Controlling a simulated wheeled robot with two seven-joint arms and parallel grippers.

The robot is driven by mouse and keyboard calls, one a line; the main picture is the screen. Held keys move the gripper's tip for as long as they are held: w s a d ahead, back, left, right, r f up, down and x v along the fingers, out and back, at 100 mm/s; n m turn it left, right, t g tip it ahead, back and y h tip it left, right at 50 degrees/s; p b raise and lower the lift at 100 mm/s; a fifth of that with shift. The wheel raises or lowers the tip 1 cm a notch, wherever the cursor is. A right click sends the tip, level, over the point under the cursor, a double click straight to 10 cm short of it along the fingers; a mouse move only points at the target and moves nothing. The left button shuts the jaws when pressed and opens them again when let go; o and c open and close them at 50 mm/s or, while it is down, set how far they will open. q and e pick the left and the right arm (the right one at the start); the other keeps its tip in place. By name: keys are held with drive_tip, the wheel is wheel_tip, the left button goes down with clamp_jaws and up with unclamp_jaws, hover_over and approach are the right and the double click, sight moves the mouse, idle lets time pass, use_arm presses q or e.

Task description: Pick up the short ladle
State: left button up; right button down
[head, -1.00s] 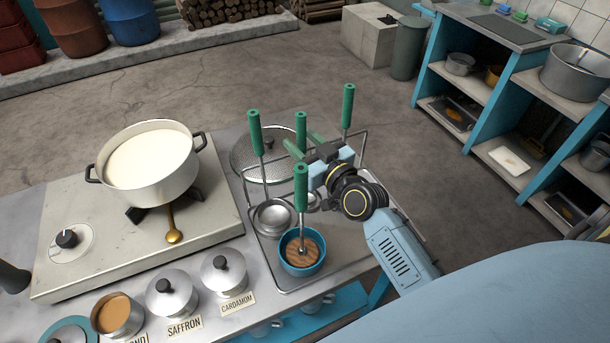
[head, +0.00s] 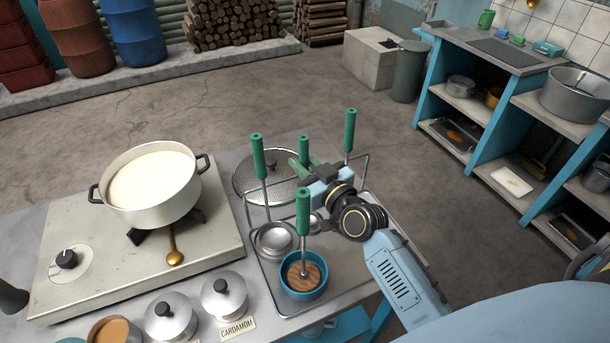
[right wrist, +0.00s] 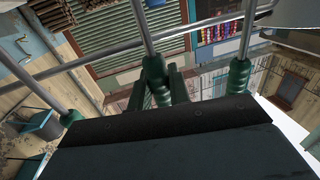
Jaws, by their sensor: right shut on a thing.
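Several green-handled utensils stand upright at a wire rack on the counter's right part. A middle green handle (head: 304,148) stands between a left handle (head: 257,157) and a right handle (head: 349,130). My right gripper (head: 305,168) reaches in from the right and is shut on the middle handle, which looks like a ladle's; its lower end is mostly hidden. In the right wrist view, green handles on metal rods rise beyond the gripper, one (right wrist: 155,78) right beside the dark green fingers. Round ladle bowls (head: 273,238) hang low at the left. My left gripper is not in view.
A green-handled tool (head: 303,212) stands in a blue bowl (head: 319,289) in front. The metal rack (head: 363,172) surrounds the handles closely. A milk pot (head: 187,206) sits on the stove at left, with lidded canisters (head: 223,296) in front.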

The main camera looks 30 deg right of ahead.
wheel_tip(320, 180, up, 18)
drive_tip(key=p, duration=0.4)
drive_tip(key=shift+f, duration=0.1)
idle(1.3)
